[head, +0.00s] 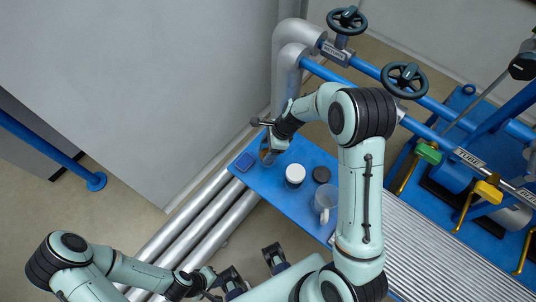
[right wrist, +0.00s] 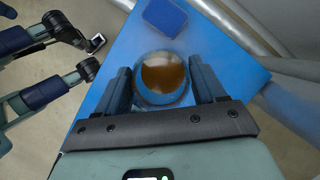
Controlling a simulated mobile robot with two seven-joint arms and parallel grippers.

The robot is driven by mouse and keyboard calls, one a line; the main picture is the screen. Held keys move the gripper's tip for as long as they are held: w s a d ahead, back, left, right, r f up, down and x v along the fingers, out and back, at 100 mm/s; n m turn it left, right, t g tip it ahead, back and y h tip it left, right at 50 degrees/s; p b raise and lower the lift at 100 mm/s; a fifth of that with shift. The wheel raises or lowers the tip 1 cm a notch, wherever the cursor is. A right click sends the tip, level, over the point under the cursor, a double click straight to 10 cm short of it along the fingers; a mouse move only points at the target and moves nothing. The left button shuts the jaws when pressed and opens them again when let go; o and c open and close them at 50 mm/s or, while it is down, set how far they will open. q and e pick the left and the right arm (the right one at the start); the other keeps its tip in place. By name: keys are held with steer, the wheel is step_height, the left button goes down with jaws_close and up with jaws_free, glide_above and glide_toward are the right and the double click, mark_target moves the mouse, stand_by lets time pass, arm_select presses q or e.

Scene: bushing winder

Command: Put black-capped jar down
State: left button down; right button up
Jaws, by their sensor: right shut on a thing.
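My right gripper (head: 267,143) is over the left end of the blue table (head: 248,172). It is shut on a clear round jar with amber-brown contents (right wrist: 165,78), which sits between its two fingers in the right wrist view. No black cap shows on this jar. A round black-topped thing (head: 321,174) stands on the table further right; I cannot tell whether it is a capped jar or a loose lid. My left gripper (head: 253,269) is low in the head view, off the table's front edge, apparently open and empty.
A white-capped jar (head: 295,173) and a clear mug (head: 325,199) stand on the table. A small blue square piece (head: 245,161) lies at its left corner, close to the held jar. Grey pipes (head: 205,212) run along the left, and black handwheels (head: 404,79) are behind.

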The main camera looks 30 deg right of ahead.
steer(key=shift+f+b, duration=0.4)
steer(key=shift+f, duration=1.75)
steer(key=shift+f, duration=0.1)
steer(key=o, duration=1.1)
steer(key=shift+o, duration=0.2)
steer(key=p+v, duration=0.2)
steer(key=v, duration=1)
